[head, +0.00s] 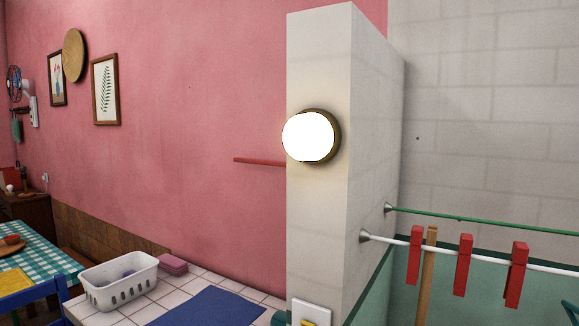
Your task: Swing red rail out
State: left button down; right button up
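A thin red rail (259,162) shows in the head view against the pink wall, just left of the white pillar (318,230). It lies nearly level, and its right end is hidden behind the pillar. I cannot tell where it is mounted. Neither of my grippers is in view.
A lit round lamp (308,137) sits on the pillar. At the right, a white line (390,239) carries red pegs (463,265), with a green line (470,218) behind. A white basket (118,283) and a blue mat (208,307) lie on the tiled counter (180,290).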

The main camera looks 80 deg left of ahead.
aim_at(263, 162)
jog(key=u, duration=2.65)
jog(key=i+j, duration=0.1)
jog(key=j, duration=0.3)
jog(key=i+j+z, duration=0.15)
jog(key=j, duration=0.25)
jog(key=i+j, duration=0.1)
jog(key=j, duration=0.35)
jog(key=i+j+z, duration=0.1)
jog(key=j, duration=0.3)
jog(key=z, duration=1.35)
